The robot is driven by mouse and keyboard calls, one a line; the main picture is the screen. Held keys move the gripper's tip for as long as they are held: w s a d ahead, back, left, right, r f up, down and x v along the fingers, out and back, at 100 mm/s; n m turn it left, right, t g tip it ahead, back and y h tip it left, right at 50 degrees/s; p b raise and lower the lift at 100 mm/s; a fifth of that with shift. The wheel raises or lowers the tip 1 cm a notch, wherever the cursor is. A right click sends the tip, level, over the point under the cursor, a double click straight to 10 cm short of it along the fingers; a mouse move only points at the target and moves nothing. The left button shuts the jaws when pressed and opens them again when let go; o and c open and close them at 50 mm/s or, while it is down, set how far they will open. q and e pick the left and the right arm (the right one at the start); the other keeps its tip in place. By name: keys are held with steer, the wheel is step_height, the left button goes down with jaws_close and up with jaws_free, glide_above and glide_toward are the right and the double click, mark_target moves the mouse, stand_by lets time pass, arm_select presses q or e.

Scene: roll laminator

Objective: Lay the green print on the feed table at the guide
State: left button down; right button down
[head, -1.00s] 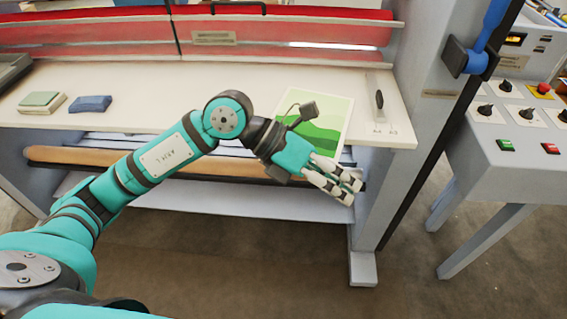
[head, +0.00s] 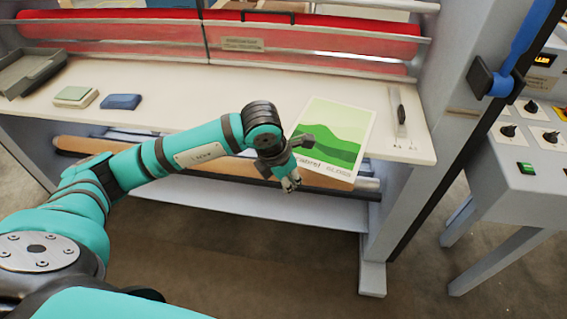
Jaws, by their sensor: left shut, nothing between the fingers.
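The green print (head: 345,127) lies at the right part of the white feed table (head: 215,88), with its lower end reaching past the table's front edge. It shows green hills and dark lettering along its lower end. The guide (head: 397,112), a slim metal strip with a dark knob, stands on the table just right of the print, with a narrow gap between them. My left gripper (head: 291,184) is shut and empty, pointing down in front of the table edge at the print's lower left corner. It hides a little of the print's left side. My right gripper is out of view.
Red rollers (head: 120,30) run behind the table. A green-topped pad (head: 76,96), a blue pad (head: 121,101) and a grey tray (head: 30,70) are at the left. A control console (head: 520,180) stands at the right. The table's middle is clear.

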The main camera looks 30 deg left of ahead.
mark_target(323, 163)
arm_select(q)
steer(key=w+d+p, duration=0.1)
steer(key=w+d, duration=0.1)
steer(key=w, duration=0.1)
steer(key=shift+w+p, duration=0.3)
steer(key=shift+p, duration=0.1)
steer(key=w+d+b, duration=0.2)
steer(key=w+b, duration=0.1)
steer(key=w+d+b, duration=0.1)
steer(key=w, duration=0.1)
steer(key=shift+f+b, duration=0.25)
steer(key=shift+b, duration=0.15)
steer(key=shift+w+d+r, duration=0.1)
steer(key=shift+w+r, duration=0.1)
steer(key=shift+w, duration=0.25)
steer(key=shift+s, duration=0.1)
steer(key=shift+s+r, duration=0.1)
